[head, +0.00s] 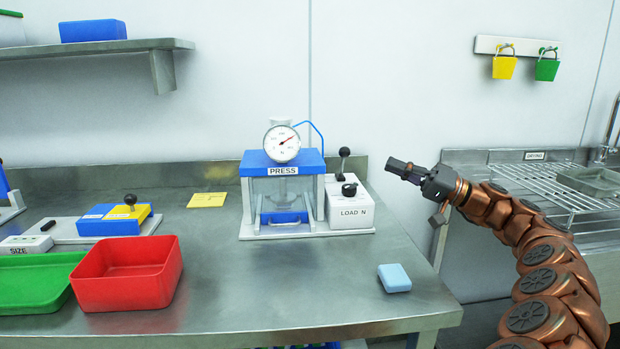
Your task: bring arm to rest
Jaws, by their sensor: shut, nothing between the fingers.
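My arm (545,255) comes up from the lower right in copper-coloured links. My gripper (400,169) is at its end, raised in the air and pointing left, just right of the press lever in the picture. It is shut and empty. Nothing touches it that I can see. The press (284,195), with a blue top, a clear front and a dial gauge (282,143), stands on the steel bench to the left of my gripper.
The load unit (350,216) with black-knobbed levers is beside the press. A light-blue block (394,278) lies near the bench's right edge. A red bin (127,272) and green tray (37,284) are at left. A drying rack (540,180) stands at right. The bench before the press is clear.

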